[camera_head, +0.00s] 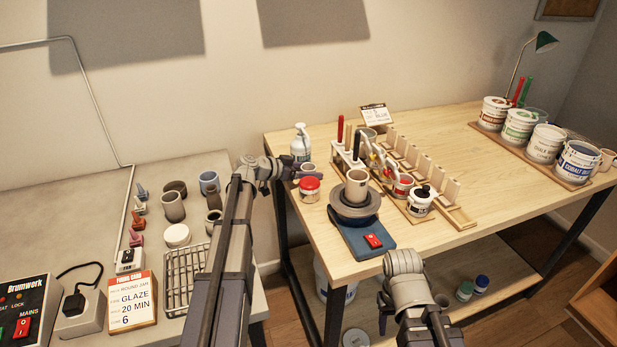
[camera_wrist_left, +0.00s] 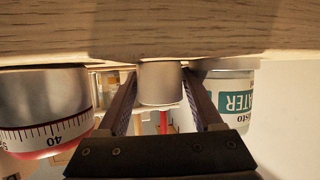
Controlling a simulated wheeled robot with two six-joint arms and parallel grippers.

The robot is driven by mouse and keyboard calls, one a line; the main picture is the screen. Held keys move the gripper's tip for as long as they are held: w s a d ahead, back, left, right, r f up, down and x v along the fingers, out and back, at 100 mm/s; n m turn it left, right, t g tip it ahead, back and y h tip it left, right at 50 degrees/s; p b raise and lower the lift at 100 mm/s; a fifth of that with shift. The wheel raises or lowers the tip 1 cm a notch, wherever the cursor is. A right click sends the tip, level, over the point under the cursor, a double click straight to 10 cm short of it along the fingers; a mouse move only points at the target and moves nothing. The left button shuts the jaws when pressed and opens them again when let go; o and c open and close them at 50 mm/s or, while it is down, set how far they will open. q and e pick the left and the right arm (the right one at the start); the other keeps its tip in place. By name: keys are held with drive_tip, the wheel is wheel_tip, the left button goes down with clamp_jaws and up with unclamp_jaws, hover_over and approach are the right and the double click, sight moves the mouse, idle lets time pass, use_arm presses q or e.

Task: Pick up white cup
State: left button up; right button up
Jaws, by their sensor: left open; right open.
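A small whitish cup (camera_head: 308,168) stands near the left edge of the wooden table, between a pump bottle (camera_head: 300,145) and a red-topped timer (camera_head: 309,189). My left gripper (camera_head: 298,172) is beside it at table height. In the left wrist view, which is upside down, the cup (camera_wrist_left: 160,84) sits between the two open fingers. I cannot tell whether they touch it. The timer (camera_wrist_left: 45,105) and bottle (camera_wrist_left: 228,100) flank it there. My right gripper (camera_head: 408,285) is low in front of the table, away from the cup; its fingertips are hard to make out.
A pottery wheel (camera_head: 355,208) with a beige cup (camera_head: 357,184) stands to the right, with a tool rack (camera_head: 347,158) behind it. Labelled buckets (camera_head: 545,143) fill the far right. A grey table (camera_head: 60,215) with several small pots is at left. The front right tabletop is clear.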

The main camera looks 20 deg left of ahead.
use_arm(q)
drive_tip(key=c, duration=1)
drive_tip(key=shift+r, duration=0.1)
